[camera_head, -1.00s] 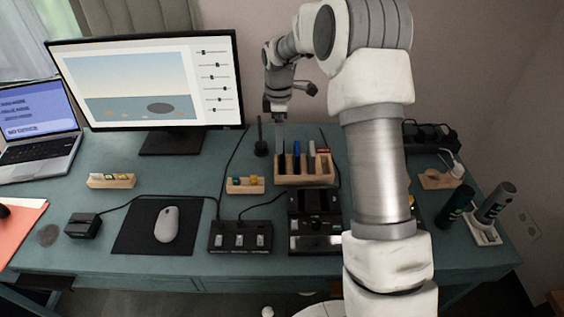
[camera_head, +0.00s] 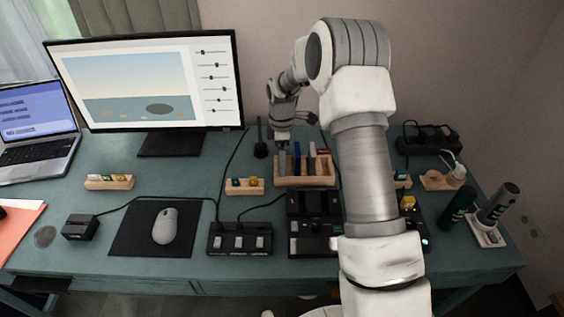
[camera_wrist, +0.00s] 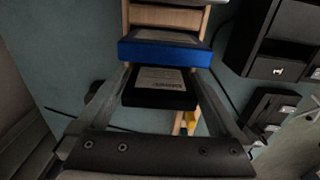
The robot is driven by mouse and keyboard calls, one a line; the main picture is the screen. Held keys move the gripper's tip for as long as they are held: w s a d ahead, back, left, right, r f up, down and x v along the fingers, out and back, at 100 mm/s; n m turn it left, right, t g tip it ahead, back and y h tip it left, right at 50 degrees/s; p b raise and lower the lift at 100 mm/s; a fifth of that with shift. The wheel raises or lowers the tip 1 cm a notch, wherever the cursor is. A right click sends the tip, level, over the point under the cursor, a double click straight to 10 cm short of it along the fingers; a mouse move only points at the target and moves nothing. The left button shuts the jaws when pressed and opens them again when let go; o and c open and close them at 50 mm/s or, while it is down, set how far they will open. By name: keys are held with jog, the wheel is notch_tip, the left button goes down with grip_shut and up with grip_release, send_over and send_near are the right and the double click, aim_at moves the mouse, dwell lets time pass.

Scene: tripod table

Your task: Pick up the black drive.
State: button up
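The black drive (camera_wrist: 160,92), with a pale label on its upper face, stands in the leftmost part of the wooden rack (camera_head: 305,182). In the head view the gripper mostly hides it. My gripper (camera_head: 282,172) is low over that end of the rack. In the wrist view my gripper (camera_wrist: 162,82) is open, its two fingers on either side of the black drive. I cannot tell whether they touch it. A blue drive (camera_wrist: 165,52) stands just beyond it and also shows in the head view (camera_head: 297,160).
More drives (camera_head: 325,158) stand to the right in the rack. A small wooden holder (camera_head: 244,188) is on its left, and black docks (camera_head: 240,238) are in front. The monitor (camera_head: 145,80) stands at the back left. A mouse (camera_head: 165,226) lies on a dark pad.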

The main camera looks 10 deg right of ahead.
jog(key=shift+r, duration=0.1)
jog(key=c, duration=1.2)
jog(key=shift+r, duration=0.1)
jog(key=r, duration=0.3)
jog(key=r+p, duration=0.1)
jog(key=r, duration=0.2)
jog(key=r+p, duration=0.1)
jog(key=r, duration=0.3)
jog(key=shift+s+d, duration=0.1)
jog(key=shift+s, duration=0.3)
jog(key=s+d+r+p, duration=0.1)
jog(key=s+p, duration=0.5)
jog(key=s, duration=0.8)
jog(key=shift+s+d+r, duration=0.3)
jog(key=shift+d+r, duration=0.05)
jog(key=shift+d, duration=0.15)
jog(key=shift+p, duration=0.3)
